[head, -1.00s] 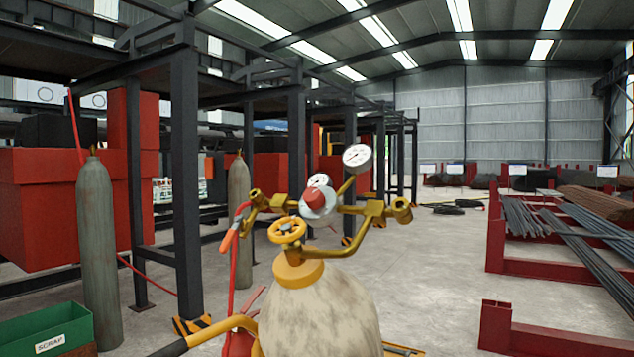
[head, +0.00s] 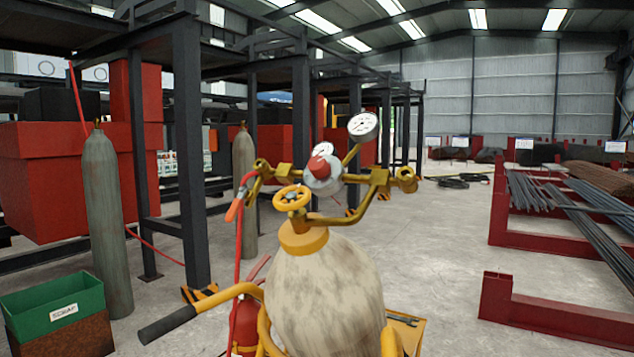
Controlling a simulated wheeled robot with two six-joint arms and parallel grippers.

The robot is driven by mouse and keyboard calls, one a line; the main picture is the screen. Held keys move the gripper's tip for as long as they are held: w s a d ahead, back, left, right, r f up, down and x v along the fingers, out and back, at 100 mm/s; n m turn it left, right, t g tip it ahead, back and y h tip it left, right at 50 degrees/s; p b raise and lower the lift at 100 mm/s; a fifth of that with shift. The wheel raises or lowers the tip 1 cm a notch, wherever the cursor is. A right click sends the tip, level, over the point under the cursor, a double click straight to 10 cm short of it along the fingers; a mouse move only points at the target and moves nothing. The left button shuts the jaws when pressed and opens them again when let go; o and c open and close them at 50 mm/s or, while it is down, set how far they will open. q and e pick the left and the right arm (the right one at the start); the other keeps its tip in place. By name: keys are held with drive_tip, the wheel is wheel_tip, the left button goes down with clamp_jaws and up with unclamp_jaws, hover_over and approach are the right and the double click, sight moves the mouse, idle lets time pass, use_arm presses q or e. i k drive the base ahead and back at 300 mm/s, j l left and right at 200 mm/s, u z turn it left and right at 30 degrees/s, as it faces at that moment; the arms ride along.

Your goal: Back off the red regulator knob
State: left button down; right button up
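The red regulator knob (head: 318,165) sits at the centre of the head view, on the front of a brass regulator (head: 370,179) with a pale round collar. Two round gauges stand by it, a larger one (head: 362,126) at upper right and a smaller one (head: 323,149) just behind the knob. A yellow valve handwheel (head: 291,198) is lower left of the knob. The regulator is mounted above a mottled, worn cylinder (head: 325,285) with a yellow collar. Neither of my grippers shows.
The cylinder stands on a yellow trolley with a black-gripped handle (head: 168,324) reaching left. A red hose (head: 239,250) hangs from the regulator's left end. A green scrap bin (head: 55,303) and grey cylinders (head: 106,220) stand left. Red rebar racks (head: 545,310) are right; open floor lies between.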

sight(318, 165)
drive_tip(key=j+z, duration=0.15)
drive_tip(key=j, duration=0.35)
drive_tip(key=k+j+z, duration=0.1)
drive_tip(key=j, duration=0.4)
drive_tip(key=k+j+z, duration=0.15)
drive_tip(key=j, duration=0.3)
drive_tip(key=i, duration=0.05)
